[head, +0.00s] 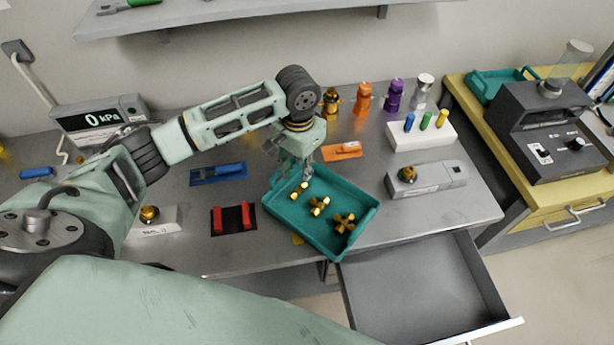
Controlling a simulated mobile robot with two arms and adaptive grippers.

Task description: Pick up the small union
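A teal tray (277,209) on the grey bench holds several gold fittings. The smallest, which looks like the small union (299,190), lies near the tray's upper left corner. A middle-sized gold fitting (319,206) lies at the tray's centre, and a larger cross-shaped one (343,223) lies to its lower right. My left gripper (294,175) points down over the tray's upper left part, just above the small union. Its fingers look spread, with nothing seen between them. Whether a fingertip touches the union cannot be told. My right gripper is out of view.
An orange tool (342,151) lies behind the tray, with a grey device (428,181) to the right. A red-and-black holder (233,219) and a blue tool (218,174) lie to the left. An open drawer (425,285) juts out below the bench's front edge.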

